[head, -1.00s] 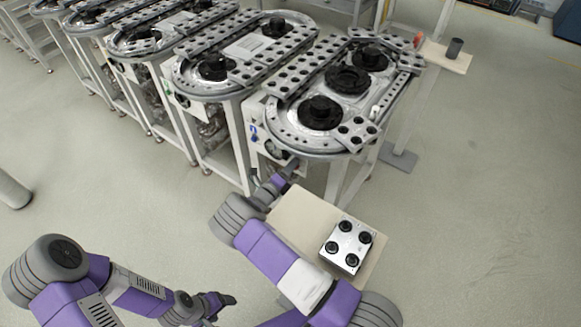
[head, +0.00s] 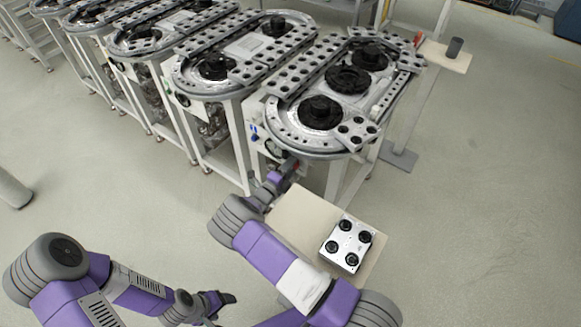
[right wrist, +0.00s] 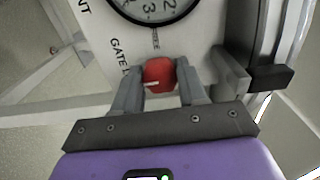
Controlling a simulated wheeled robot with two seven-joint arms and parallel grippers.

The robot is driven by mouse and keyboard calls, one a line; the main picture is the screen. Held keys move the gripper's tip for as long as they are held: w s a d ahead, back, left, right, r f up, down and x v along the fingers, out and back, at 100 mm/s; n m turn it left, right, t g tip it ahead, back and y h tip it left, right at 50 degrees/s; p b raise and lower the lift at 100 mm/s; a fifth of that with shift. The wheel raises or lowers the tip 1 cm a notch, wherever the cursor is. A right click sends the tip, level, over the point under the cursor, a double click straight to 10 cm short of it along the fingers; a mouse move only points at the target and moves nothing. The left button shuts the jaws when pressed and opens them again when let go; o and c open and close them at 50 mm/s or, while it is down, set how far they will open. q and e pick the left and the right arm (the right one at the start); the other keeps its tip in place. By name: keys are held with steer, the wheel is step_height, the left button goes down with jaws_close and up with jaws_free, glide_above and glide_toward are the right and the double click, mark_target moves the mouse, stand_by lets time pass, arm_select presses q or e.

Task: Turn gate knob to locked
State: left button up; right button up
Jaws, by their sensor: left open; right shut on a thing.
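The gate knob (right wrist: 158,75) is red with a pale pointer line on its face, and it sits on a white panel (right wrist: 97,25) printed with "GATE". The pointer line lies roughly sideways in the right wrist view. My right gripper (right wrist: 160,85) is shut on the knob, one finger on each side. In the head view my right gripper (head: 290,165) reaches the front panel of the nearest ring track (head: 300,145), and the knob is hardly visible there. My left gripper (head: 222,300) is open and empty, low over the floor, away from the track.
A dial gauge (right wrist: 155,8) sits just above the knob on the panel. A beige table (head: 300,215) with a silver plate of black rings (head: 346,245) stands beside my right arm. More ring tracks (head: 215,65) stand to the left.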

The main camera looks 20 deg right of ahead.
steer(key=o, duration=1.1)
steer(key=shift+c, duration=0.2)
steer(key=p+v, duration=0.1)
steer(key=v, duration=0.6)
steer(key=shift+s+a, duration=0.2)
